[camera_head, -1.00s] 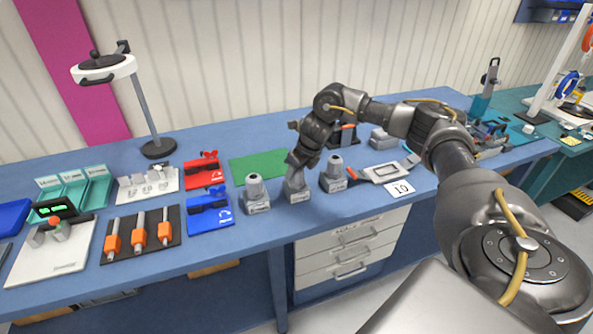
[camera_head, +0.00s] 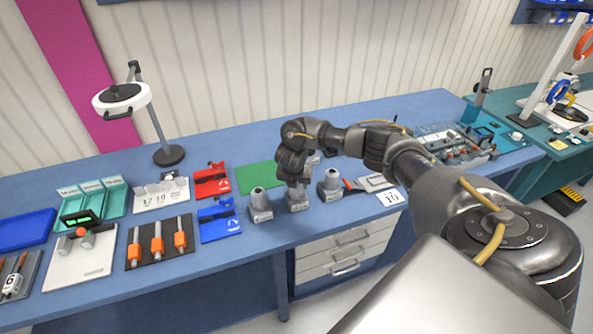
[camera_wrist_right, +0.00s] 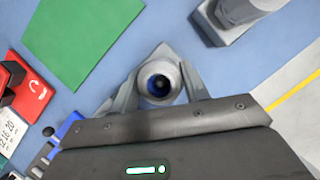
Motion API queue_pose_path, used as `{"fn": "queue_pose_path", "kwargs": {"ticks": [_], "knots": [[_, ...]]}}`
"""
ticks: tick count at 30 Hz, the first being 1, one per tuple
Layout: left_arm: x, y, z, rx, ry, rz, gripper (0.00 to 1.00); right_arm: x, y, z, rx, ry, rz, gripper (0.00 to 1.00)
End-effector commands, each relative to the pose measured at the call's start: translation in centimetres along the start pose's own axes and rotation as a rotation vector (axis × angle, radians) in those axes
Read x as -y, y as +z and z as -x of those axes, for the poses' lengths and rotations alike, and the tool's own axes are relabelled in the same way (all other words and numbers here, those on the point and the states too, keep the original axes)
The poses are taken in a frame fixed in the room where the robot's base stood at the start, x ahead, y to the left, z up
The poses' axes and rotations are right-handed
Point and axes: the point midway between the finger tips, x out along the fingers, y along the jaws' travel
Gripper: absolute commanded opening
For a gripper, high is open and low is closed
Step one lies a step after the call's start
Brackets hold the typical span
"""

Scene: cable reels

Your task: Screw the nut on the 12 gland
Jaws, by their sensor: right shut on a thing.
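Three grey gland blocks stand in a row near the front of the blue bench: the left block (camera_head: 261,207), the middle block (camera_head: 298,203) and the right block (camera_head: 330,187). Their numbers are too small to read. My right gripper (camera_head: 297,184) points down at the top of the middle block, with its fingers shut on a round grey nut. In the right wrist view the nut (camera_wrist_right: 174,74) is seen end-on between the fingertips, its dark bore showing blue inside. The gripper hides the gland beneath, so I cannot tell how far the nut is seated. My left gripper is out of view.
Another grey block (camera_wrist_right: 227,18) stands close beside the gripper. A green mat (camera_head: 257,177) lies behind. Red (camera_head: 211,181) and blue (camera_head: 219,221) tool holders are left of the blocks. A card marked 10 or 16 (camera_head: 389,198) lies right.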

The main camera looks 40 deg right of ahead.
Motion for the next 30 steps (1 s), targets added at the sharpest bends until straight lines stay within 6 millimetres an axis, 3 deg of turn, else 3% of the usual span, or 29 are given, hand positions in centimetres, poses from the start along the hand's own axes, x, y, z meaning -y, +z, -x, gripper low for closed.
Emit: {"fn": "queue_pose_path", "kwargs": {"ticks": [15, 20, 27, 28, 30], "knots": [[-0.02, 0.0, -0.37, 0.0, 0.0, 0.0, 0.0, -0.1, 0.27, -0.03, 0.007, -0.279, -0.677, 0.18], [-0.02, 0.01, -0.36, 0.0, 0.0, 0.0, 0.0, 0.02, 0.16, -0.13, 0.002, -0.32, -0.776, 0.18], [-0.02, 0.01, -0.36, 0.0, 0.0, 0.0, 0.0, 0.01, 0.14, -0.12, 0.002, -0.322, -0.786, 0.18], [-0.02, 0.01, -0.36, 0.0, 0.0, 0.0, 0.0, 0.01, 0.14, -0.13, 0.002, -0.322, -0.786, 0.47], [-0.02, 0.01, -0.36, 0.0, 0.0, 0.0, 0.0, 0.02, 0.14, -0.13, 0.001, -0.322, -0.785, 0.56]]}}
